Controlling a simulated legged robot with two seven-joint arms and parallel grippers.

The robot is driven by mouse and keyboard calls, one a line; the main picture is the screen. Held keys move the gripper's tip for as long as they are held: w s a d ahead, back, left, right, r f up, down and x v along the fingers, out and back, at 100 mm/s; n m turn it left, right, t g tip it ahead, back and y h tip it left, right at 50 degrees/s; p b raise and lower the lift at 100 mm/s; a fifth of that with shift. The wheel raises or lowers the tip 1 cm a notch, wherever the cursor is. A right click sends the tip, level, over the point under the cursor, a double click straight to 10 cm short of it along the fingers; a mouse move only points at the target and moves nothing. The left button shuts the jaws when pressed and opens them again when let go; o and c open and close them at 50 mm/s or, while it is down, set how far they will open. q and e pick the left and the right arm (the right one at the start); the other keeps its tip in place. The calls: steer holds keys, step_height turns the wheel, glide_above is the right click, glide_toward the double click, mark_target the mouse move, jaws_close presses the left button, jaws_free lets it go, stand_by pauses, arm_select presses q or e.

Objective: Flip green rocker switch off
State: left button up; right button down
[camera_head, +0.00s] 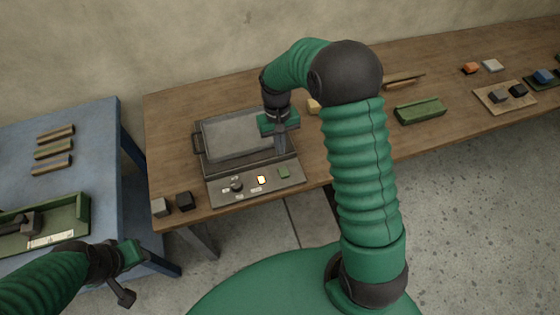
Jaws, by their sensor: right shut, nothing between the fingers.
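A grey device with a raised flat plate (238,139) stands on the wooden table, with a control panel (247,198) along its front. A small green rocker switch (284,173) sits at the right of the panel; which way it is tipped is too small to tell. Left of it are a lit yellow-white indicator (262,180) and a dark round knob (236,186). My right gripper (281,151) points down, shut and empty, just behind and above the green switch. Whether it touches the device is unclear. My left gripper (124,293) is at the lower left, away from the device; its fingers are unclear.
Two small blocks, light (160,207) and dark (184,201), lie left of the panel. A green tray (420,110) lies to the right, and a board with dark blocks (491,99) farther right. A blue table (92,157) with a green bin (83,215) stands left.

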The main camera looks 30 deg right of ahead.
mark_target(282, 177)
steer(key=f, duration=0.4)
steer(key=s+f+p, duration=0.1)
steer(key=f, duration=0.8)
steer(key=shift+s+f, duration=0.15)
steer(key=shift+s, duration=0.1)
steer(key=shift+f, duration=0.1)
steer(key=shift+s, duration=0.1)
steer(key=shift+s+f, duration=0.1)
steer(key=shift+f, duration=0.15)
steer(key=shift+r, duration=0.1)
steer(key=shift+w+d+r, duration=0.15)
steer(key=shift+w+r, duration=0.05)
steer(key=shift+w, duration=0.65)
steer(key=shift+s+r, duration=0.1)
